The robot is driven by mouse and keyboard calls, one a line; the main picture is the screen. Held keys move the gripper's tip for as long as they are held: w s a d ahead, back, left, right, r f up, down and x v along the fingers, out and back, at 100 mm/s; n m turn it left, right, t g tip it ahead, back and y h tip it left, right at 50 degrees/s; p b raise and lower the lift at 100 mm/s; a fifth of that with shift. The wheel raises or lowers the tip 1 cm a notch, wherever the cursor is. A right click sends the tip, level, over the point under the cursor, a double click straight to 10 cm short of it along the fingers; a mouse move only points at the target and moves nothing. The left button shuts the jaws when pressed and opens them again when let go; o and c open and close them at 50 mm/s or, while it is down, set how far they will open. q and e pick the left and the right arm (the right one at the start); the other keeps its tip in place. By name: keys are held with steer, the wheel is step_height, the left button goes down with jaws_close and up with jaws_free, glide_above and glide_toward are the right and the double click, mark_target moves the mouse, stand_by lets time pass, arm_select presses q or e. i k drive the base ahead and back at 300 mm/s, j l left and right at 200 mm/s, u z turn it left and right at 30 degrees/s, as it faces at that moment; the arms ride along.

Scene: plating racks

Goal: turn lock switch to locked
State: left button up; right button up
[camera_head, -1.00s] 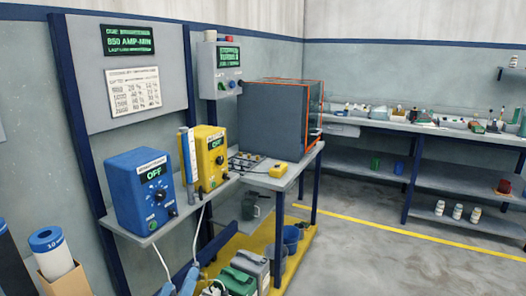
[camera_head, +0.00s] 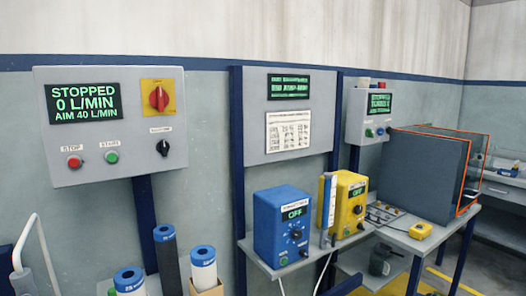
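A grey control box (camera_head: 110,165) hangs on the wall at the left of the head view. It carries a red rotary switch (camera_head: 159,98) on a yellow plate and a small black-and-white switch (camera_head: 163,147) under a label too small to read. I cannot tell which of these is the lock switch. The red switch's handle looks about upright. The box's screen (camera_head: 84,103) reads STOPPED, 0 L/MIN, AIM 40 L/MIN. Neither gripper is in view.
A red stop button (camera_head: 74,161) and green start button (camera_head: 112,157) sit low on the box. Blue-capped cylinders (camera_head: 203,262) stand below it, and a pale curved rail (camera_head: 38,245) is at far left. Blue (camera_head: 283,225) and yellow (camera_head: 346,203) units stand on a shelf.

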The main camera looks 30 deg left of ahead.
mark_target(162, 147)
steer(key=u, duration=1.9)
